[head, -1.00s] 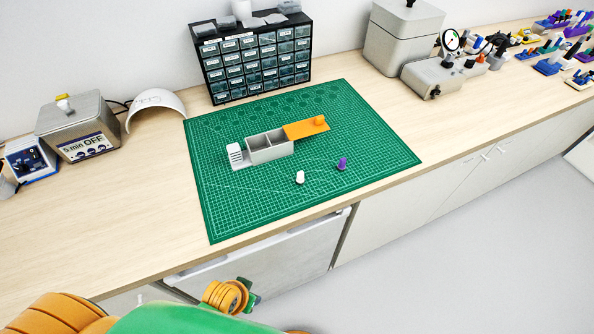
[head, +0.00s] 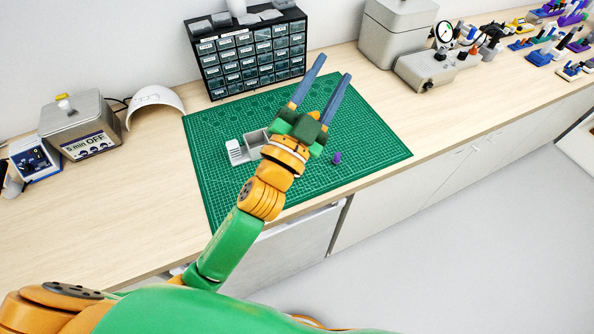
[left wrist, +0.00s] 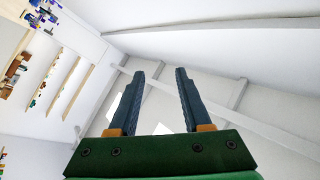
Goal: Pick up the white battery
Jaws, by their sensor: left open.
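My left gripper (head: 328,90) reaches over the green cutting mat (head: 380,155) in the head view, its two blue fingers spread and empty. In the left wrist view the open fingers (left wrist: 161,95) point at the far wall and shelves, with nothing between them. The white battery is hidden in the head view now, behind my left arm. A purple piece (head: 336,158) stands on the mat just right of my left wrist. The grey compartment box (head: 257,140) is partly covered by my arm, and the orange piece beside it is hidden. My right gripper is not in view.
A black drawer cabinet (head: 250,60) stands behind the mat. A grey machine marked OFF (head: 78,127) and a white curved shell (head: 157,98) are at the left. A grey device with a gauge (head: 428,68) is at the back right. The mat's right part is clear.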

